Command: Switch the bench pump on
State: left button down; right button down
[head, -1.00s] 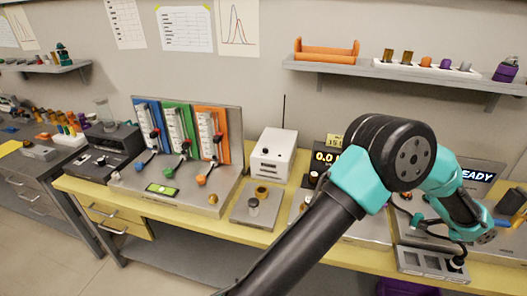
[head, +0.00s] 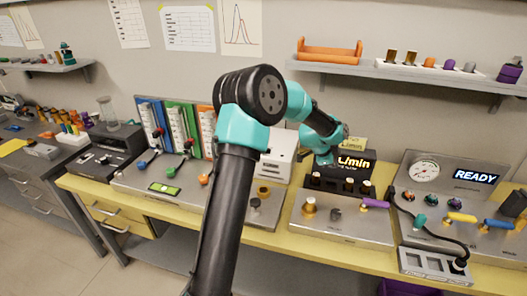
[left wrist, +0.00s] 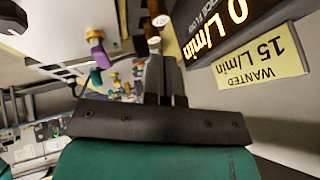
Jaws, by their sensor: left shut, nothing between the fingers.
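No unit carries a pump label I can read, so I cannot tell which is the bench pump. My left gripper (head: 323,158) hangs just in front of the flow display (head: 356,162); its fingertips are hard to make out there. In the left wrist view its fingers (left wrist: 165,72) are shut and empty, beside the display (left wrist: 228,28) reading L/min and the yellow "WANTED 15 L/min" label (left wrist: 252,70). A flow panel (head: 357,229) carries a brass knob (head: 309,207), a grey knob (head: 336,213) and a purple lever (head: 375,203). A white box (head: 282,154) is partly hidden by my arm.
To the right stand a gauge panel reading READY (head: 474,177), with a yellow lever (head: 461,217), and a grey slotted block (head: 433,262). To the left are a coloured rack (head: 178,122) and a black unit (head: 105,153). A wall shelf (head: 400,77) hangs above.

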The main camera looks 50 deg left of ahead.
pick_arm(q)
jog(key=s+a+r+n, duration=0.1)
jog(key=s+a+r, duration=0.2)
jog(key=s+a, duration=0.7)
jog(key=s+a+r+y, duration=0.1)
jog(key=s+a+r, duration=0.1)
jog(key=s+a, duration=0.9)
jog(key=a, duration=0.3)
jog(key=shift+a+r+n+t+y, duration=0.15)
jog(key=shift+r+n+t+y, duration=0.15)
jog(key=shift+r+n+t, duration=0.1)
jog(key=shift+f, duration=0.1)
send_near(269, 154)
notch_tip(269, 154, down, 4)
jog(key=d, duration=0.3)
jog(key=shift+w+a+f, duration=0.2)
jog(key=shift+w+a, duration=0.35)
jog(key=shift+w, duration=0.3)
jog(key=shift+w+a+f, duration=0.2)
jog(key=shift+w+a, duration=0.35)
jog(key=shift+w, duration=0.25)
jog(key=shift+w, duration=0.1)
